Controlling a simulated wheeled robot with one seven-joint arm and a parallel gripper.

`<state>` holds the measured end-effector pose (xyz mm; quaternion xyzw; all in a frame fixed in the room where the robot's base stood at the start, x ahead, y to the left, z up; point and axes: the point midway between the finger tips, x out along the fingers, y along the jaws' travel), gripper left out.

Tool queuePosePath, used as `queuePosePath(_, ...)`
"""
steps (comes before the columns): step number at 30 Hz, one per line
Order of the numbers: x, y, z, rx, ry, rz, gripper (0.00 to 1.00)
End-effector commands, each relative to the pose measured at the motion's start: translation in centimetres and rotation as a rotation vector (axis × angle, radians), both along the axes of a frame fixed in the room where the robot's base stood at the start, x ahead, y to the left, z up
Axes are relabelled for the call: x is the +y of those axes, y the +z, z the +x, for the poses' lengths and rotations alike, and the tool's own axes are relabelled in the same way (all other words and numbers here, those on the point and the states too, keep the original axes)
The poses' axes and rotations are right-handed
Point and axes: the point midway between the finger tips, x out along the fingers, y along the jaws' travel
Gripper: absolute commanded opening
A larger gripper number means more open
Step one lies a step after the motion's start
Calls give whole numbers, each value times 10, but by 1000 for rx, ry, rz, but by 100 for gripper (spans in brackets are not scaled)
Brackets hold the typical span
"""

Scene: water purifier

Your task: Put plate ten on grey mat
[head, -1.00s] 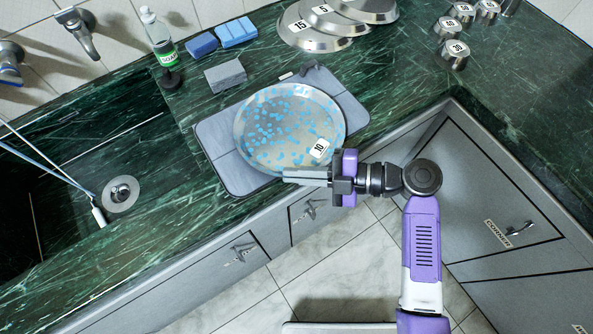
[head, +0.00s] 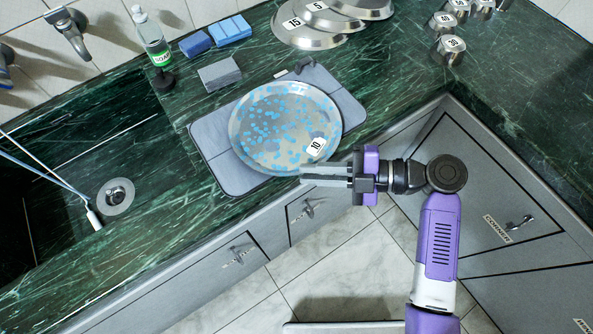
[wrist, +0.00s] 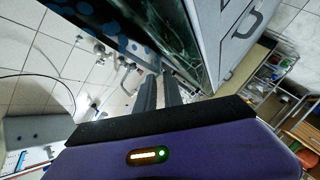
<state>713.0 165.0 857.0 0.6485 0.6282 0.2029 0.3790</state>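Plate ten (head: 285,127) is a round metal plate with blue spots and a white label reading 10. It lies on the grey mat (head: 216,148) beside the sink, covering much of its middle. My gripper (head: 302,176) is just off the plate's lower right edge, by the counter's front edge. Its fingers point left, show a narrow gap and hold nothing. In the wrist view the gripper (wrist: 160,90) also shows two separate fingers with nothing between them. A blue-spotted part of the plate (wrist: 105,28) shows at the upper left there.
Stacked metal plates (head: 315,40) stand behind the mat. The sink (head: 75,190) is left; metal cups (head: 449,48) stand at upper right.

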Motion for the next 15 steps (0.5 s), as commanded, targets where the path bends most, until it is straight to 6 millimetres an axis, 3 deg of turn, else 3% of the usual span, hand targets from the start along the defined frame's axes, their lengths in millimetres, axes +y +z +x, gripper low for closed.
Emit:
queuePosePath(6,-44,8,-5,-2,-5,-1,12)
queuePosePath(15,-73,16,-10,-1,-1,-1,12)
